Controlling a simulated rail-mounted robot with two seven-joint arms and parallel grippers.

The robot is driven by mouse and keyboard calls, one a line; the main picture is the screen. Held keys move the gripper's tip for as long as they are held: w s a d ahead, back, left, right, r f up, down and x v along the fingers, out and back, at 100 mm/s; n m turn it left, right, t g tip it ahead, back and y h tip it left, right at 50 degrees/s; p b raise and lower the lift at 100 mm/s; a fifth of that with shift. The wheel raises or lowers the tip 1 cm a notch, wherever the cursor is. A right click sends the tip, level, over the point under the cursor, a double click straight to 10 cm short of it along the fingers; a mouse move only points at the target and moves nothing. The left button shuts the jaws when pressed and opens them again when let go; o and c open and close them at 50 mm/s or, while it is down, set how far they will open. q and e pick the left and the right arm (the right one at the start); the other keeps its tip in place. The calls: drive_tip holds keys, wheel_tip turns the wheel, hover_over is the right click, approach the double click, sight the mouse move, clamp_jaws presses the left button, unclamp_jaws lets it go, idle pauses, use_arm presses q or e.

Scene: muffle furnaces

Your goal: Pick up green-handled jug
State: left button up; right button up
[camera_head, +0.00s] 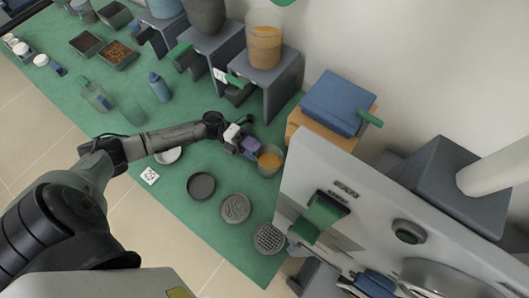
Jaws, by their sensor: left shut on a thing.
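A small clear jug (270,160) with orange contents stands upright at the right part of the green bench mat, beside the large grey furnace. My left gripper (250,145) reaches in from the left and is shut at the jug's left side. The fingers, with white and purple parts, hide the place where they grip, so the handle and its colour do not show. I cannot tell whether the jug's base touches the mat. My right gripper is not in view.
Grey stands, one bearing a large orange-filled beaker (264,48), rise behind. The furnace (345,185) closes the right side. A blue bottle (160,87) stands left.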

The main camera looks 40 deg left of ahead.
use_arm(q)
drive_tip(key=shift+s, duration=0.1)
drive_tip(key=shift+s+d+r, duration=0.1)
drive_tip(key=shift+s+r, duration=0.1)
drive_tip(key=shift+r, duration=0.4)
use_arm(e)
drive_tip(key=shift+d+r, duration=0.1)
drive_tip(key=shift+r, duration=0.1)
use_arm(q)
wheel_tip(320, 180, up, 6)
drive_tip(key=shift+r+p, duration=0.1)
drive_tip(key=shift+p, duration=0.75)
drive_tip(key=s+d+p, duration=0.2)
drive_tip(key=s, duration=1.7)
drive_tip(key=shift+s+d+f, duration=0.15)
drive_tip(key=shift+d+f, duration=0.05)
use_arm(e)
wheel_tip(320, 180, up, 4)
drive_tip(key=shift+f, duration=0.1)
